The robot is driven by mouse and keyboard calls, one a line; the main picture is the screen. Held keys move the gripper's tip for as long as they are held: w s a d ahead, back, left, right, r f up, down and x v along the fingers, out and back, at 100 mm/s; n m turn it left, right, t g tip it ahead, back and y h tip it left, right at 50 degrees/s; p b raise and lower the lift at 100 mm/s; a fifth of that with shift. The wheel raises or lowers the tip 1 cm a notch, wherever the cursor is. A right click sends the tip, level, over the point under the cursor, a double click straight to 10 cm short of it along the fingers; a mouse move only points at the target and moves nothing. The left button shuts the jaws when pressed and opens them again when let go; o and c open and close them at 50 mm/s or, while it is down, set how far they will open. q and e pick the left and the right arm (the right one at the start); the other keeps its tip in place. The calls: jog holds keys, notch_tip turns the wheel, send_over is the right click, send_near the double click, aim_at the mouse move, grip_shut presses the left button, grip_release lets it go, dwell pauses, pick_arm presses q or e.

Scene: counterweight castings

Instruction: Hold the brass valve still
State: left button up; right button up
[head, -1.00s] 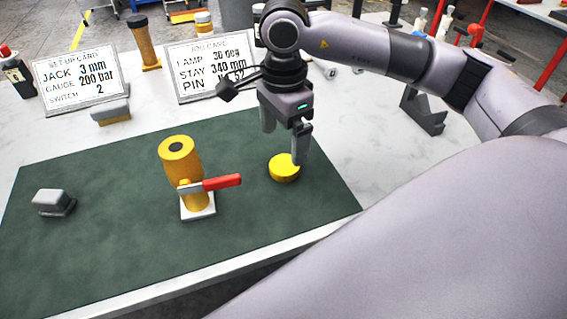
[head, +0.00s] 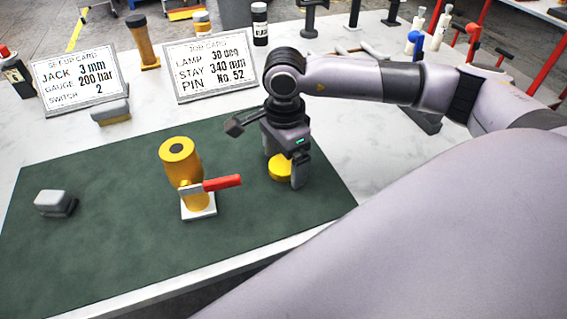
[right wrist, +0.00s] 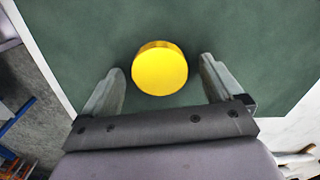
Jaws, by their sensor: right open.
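The brass valve (head: 180,160) stands upright on a small white base plate (head: 199,205) on the green mat (head: 110,250). Its red lever (head: 221,183) points right. My right gripper (head: 283,174) is open, to the right of the valve and apart from it. It is low over a short yellow disc (head: 279,170). In the right wrist view the yellow disc (right wrist: 160,72) sits between the spread fingers of the right gripper (right wrist: 162,72), with gaps on both sides. The valve is not in the right wrist view. My left gripper is not in view.
A grey block-like item (head: 52,203) lies on the mat at the left. A set-up card (head: 80,82) and a job card (head: 210,68) stand behind the mat, with a grey-topped block (head: 111,111) near them. The front left of the mat is clear.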

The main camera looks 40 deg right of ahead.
aim_at(284, 164)
jog(key=c, duration=1.1)
jog(key=shift+r, duration=0.1)
notch_tip(284, 164, up, 20)
dwell(0.4)
